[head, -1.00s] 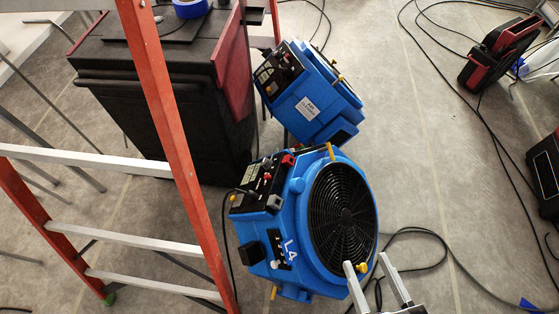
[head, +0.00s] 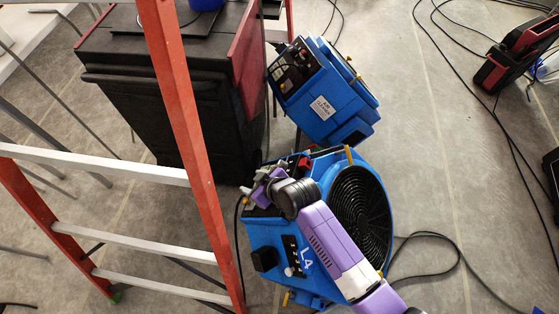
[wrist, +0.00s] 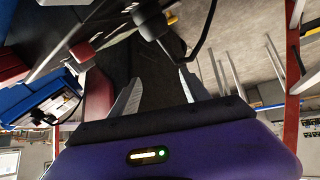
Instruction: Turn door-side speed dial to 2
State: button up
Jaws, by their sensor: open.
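A blue fan marked L4 (head: 262,238) stands on the floor with its round black grille to the right. Its dark control panel is mostly hidden behind my gripper and wrist in the head view. A red part (head: 303,166) shows at the panel's far end. A second blue fan (head: 318,108) stands behind it, with a black panel of small controls. My gripper (head: 256,184) is at the front fan's panel. In the wrist view its two fingers (wrist: 157,95) are apart, with a dark area between them. I cannot make out a speed dial or its setting, or whether a finger touches it.
An orange ladder (head: 185,130) stands close on the left of the front fan. A black cabinet (head: 140,95) is behind the ladder. Black cables (head: 455,262) lie on the floor at right. In the wrist view a black plug with a cable (wrist: 150,20) is just beyond the fingers.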

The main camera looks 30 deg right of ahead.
jog(key=w+f+n+g, duration=0.2)
jog(key=w+g, duration=0.1)
jog(key=n+g+h+b, duration=0.1)
jog(key=n+g+h, duration=0.1)
jog(key=n+g, duration=0.35)
send_near(280, 163)
jog(key=shift+w+a+f+m+g, duration=0.1)
jog(key=shift+w+f+m+g, duration=0.4)
jog(key=shift+f+m+g, duration=0.2)
jog(key=f, duration=0.2)
jog(key=f+b, duration=0.1)
jog(key=f, duration=0.2)
jog(key=s+f, duration=0.1)
jog(key=f, duration=0.1)
jog(key=shift+s+a+f+b, duration=0.1)
jog(key=shift+a+f+b, duration=0.05)
jog(key=shift+a+b, duration=0.2)
grip_shut()
